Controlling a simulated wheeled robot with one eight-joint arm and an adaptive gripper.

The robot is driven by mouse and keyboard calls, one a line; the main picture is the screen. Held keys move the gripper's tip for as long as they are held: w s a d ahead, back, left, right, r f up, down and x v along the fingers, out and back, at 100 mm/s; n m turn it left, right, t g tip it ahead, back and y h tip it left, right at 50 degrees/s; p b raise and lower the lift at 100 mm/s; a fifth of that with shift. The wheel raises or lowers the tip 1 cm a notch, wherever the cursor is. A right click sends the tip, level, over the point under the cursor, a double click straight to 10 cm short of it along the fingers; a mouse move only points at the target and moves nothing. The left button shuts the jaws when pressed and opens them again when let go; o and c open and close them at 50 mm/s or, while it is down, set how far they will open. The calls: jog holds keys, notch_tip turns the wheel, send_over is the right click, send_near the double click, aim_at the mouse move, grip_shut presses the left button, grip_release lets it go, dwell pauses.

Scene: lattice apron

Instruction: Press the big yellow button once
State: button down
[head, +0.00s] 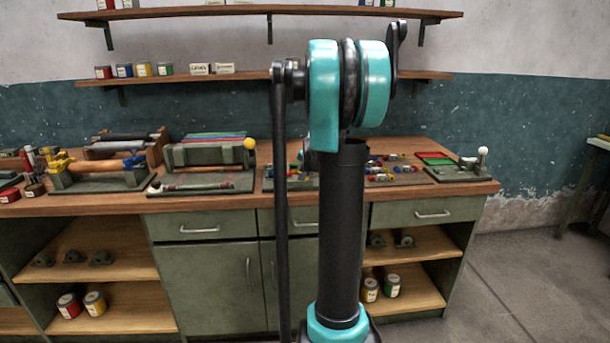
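I see no thing that is clearly a big yellow button. A round yellow knob (249,143) sits at the right end of a green bench device (195,156) on the workbench. I cannot tell whether it can be pressed. Small yellow, red and blue parts (395,169) lie right of my arm, too small to make out. My arm stands upright in front of the bench and hides part of its middle. My gripper is not in view.
The wooden workbench (105,206) has green drawers and doors and open shelves below. A device with a wooden roller (98,168) stands at left, and a small device with a white knob (470,167) at right. Wall shelves hang above. Grey floor (530,290) is clear at right.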

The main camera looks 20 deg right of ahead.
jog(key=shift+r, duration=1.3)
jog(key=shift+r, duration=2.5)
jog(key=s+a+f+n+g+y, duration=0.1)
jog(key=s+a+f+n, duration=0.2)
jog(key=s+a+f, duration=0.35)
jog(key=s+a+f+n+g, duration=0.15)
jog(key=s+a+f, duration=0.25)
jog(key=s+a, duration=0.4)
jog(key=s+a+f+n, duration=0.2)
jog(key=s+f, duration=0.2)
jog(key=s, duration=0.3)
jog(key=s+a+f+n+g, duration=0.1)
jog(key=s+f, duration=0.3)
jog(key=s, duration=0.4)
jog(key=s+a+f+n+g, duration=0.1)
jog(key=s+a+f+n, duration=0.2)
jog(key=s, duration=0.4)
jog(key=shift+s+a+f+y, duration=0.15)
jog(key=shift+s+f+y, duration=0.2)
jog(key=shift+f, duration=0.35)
